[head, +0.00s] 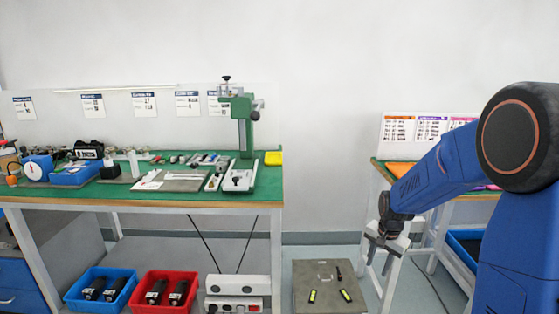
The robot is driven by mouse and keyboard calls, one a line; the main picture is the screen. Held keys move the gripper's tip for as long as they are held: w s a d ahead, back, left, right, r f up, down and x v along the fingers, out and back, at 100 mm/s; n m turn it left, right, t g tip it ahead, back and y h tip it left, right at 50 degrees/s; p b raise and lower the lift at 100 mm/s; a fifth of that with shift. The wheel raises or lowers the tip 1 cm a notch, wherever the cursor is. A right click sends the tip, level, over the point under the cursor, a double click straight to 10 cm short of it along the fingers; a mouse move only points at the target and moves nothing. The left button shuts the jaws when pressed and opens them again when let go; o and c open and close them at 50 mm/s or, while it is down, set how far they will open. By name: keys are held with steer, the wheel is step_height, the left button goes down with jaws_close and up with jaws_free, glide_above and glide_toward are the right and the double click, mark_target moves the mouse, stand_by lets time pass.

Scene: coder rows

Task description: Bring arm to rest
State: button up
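My blue arm (437,172) comes in from the right edge and reaches left and down. My gripper (383,251) hangs at its end, pointing down, in front of the right-hand table's left leg. It is small in the head view, and I cannot tell whether its fingers are open or shut. I see no object held in it.
A green-topped workbench (262,188) with tools and a green stand (243,120) is at the left. Below it are a blue bin (72,296), a red bin (140,300) and a white power box (238,286). A grey platform (318,282) lies on the floor. A second table (381,170) stands behind my arm.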

steer(key=s+a+r+n+t, duration=0.1)
steer(key=s+a+r+n, duration=0.25)
steer(key=s+r, duration=1)
steer(key=s+r+n+t, duration=0.2)
steer(key=s+n, duration=0.4)
steer(key=s, duration=1.4)
steer(key=shift+s+a+r, duration=0.35)
steer(key=shift+r, duration=0.05)
